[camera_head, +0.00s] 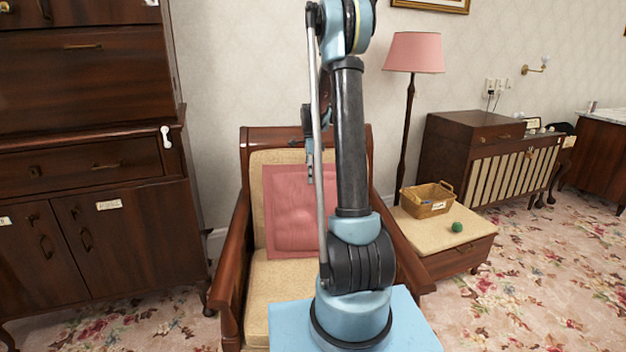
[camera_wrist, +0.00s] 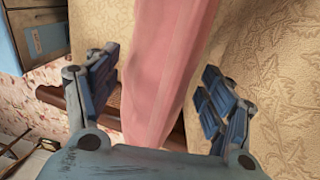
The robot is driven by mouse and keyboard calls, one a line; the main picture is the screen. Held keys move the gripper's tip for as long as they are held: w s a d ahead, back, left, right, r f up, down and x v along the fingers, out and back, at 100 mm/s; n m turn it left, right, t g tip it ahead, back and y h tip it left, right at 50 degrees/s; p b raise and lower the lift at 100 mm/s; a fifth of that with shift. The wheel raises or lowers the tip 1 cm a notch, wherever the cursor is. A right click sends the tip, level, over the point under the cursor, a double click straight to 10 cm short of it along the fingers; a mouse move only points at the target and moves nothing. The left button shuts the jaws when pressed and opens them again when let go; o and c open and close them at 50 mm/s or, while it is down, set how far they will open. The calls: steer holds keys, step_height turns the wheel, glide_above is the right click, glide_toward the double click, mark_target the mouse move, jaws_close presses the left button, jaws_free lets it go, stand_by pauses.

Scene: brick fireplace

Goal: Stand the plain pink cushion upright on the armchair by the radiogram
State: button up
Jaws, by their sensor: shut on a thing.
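The plain pink cushion (camera_head: 283,205) stands upright on the armchair, leaning close to the cream backrest, with its lower edge at the seat. The armchair (camera_head: 232,265) has a dark wooden frame and a cream patterned seat. My gripper (camera_head: 310,165) is at the cushion's upper part, partly hidden by my arm. In the wrist view my gripper (camera_wrist: 160,78) has its blue-padded fingers on either side of the pink cushion (camera_wrist: 165,50), shut on it. My arm hides the cushion's right part in the head view. The radiogram (camera_head: 480,150) stands to the right.
A cream-topped footstool (camera_head: 425,222) beside the armchair carries a wicker basket (camera_head: 428,199) and a green ball (camera_head: 457,227). A pink-shaded floor lamp (camera_head: 413,55) stands behind. A dark cabinet (camera_head: 90,150) stands to the left. The flowered carpet at the front right is clear.

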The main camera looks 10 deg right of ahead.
steer(key=shift+w+f, duration=0.1)
steer(key=shift+w, duration=0.05)
steer(key=o, duration=2.1)
steer(key=shift+s+r+v, duration=0.1)
steer(key=shift+s+v, duration=0.25)
steer(key=shift+v, duration=1.3)
steer(key=shift+s+r+v, duration=0.1)
steer(key=shift+s+v, duration=0.3)
steer(key=shift+v, duration=1.25)
steer(key=shift+s+r+v, duration=0.1)
steer(key=shift+s+v, duration=0.25)
steer(key=shift+v, duration=1.25)
